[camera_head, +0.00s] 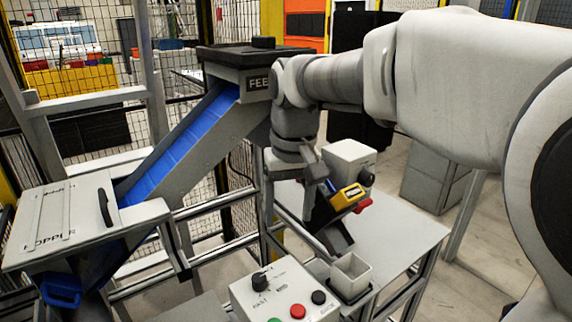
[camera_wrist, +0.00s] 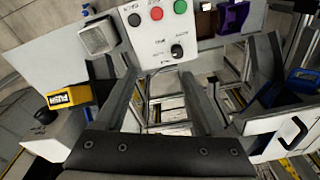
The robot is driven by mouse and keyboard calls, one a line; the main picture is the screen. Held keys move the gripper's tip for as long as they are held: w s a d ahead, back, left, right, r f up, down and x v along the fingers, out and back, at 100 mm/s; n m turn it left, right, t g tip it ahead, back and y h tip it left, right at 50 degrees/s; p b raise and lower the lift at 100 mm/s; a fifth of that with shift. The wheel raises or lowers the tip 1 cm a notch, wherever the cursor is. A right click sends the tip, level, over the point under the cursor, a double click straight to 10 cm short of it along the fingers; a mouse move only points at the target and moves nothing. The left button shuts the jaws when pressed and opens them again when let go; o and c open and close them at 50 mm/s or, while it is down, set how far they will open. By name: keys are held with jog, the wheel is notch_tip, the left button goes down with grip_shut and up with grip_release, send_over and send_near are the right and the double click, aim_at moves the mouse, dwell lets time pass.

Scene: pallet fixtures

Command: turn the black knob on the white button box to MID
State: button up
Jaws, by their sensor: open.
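The white button box (camera_head: 285,297) stands at the bottom middle of the head view, with its black knob (camera_head: 260,281) on the upper left of its face. In the wrist view the box (camera_wrist: 155,35) is at the top, and the knob (camera_wrist: 177,50) is beyond the fingertips, nearer the right finger. The knob's labels and pointer setting are too small to read surely. My gripper (camera_wrist: 158,78) is open and empty, with a clear gap between its fingers. In the head view my gripper (camera_head: 332,232) hangs beyond the box and to its right, apart from the knob.
The box also carries a red button (camera_head: 298,311) and a black button (camera_head: 319,297). A white cup (camera_head: 351,272) stands right of the box. Behind my gripper is another white box (camera_head: 349,157) with a yellow PUSH part (camera_head: 347,196). A hopper (camera_head: 75,225) and blue chute (camera_head: 180,145) are left.

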send_over(259, 277)
notch_tip(259, 277, down, 2)
jog(key=n+g, duration=0.1)
jog(key=shift+h, duration=0.3)
notch_tip(259, 277, down, 18)
jog(key=shift+r+b, duration=0.1)
jog(key=shift+b, duration=0.7)
grip_shut()
